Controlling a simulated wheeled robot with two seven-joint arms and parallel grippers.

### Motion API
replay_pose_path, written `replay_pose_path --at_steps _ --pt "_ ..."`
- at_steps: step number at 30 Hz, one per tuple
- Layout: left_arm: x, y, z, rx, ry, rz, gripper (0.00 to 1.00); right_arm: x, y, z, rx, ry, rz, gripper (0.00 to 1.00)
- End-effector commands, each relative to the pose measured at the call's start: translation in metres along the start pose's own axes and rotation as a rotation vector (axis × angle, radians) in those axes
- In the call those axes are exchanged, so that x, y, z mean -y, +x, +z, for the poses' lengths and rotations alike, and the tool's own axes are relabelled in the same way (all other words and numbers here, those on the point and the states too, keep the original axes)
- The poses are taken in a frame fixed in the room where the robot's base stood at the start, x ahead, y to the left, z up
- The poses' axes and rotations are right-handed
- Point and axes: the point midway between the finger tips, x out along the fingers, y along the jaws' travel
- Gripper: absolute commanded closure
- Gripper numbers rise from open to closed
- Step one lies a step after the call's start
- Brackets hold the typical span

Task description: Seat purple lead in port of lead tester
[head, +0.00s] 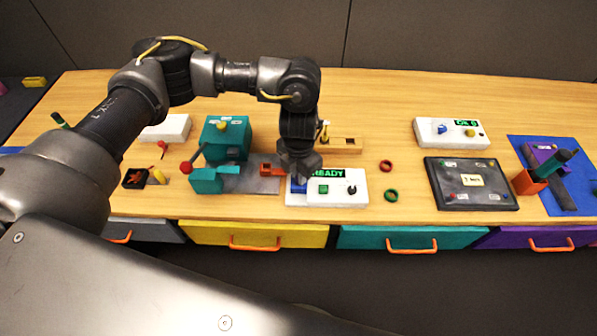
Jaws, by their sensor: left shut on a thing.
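A white box with a green READY display (350,200), a green button and a black knob stands near the table's front edge. I cannot tell for sure if it is the lead tester. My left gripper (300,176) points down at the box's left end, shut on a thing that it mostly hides. A blue-purple patch (297,189) shows just below its fingertips; I cannot tell whether that is the purple lead or part of the box. No port can be made out. My right gripper is not in view.
Another white box (450,138) with a green display stands at the right behind a black panel (471,186). A teal machine (225,137) is left of my gripper, a wooden block (345,144) behind it. Red and green rings (391,196) lie right of the READY box.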

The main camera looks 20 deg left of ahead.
Motion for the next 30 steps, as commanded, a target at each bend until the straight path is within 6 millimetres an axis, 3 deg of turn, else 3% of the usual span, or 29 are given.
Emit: replay_pose_path --at_steps 1,6,17,30 --pt "0.0 0.001 0.0 0.0 0.0 0.0 0.83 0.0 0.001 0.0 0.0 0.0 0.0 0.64" --pt "0.0 0.001 0.0 0.0 0.0 0.0 0.63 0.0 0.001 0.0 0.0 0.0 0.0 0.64" --pt "0.0 -0.006 0.001 0.001 0.0 0.0 0.63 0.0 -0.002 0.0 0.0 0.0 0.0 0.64" --pt "-0.001 -0.09 0.001 0.004 0.001 0.002 0.63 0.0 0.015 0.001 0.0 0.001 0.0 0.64"
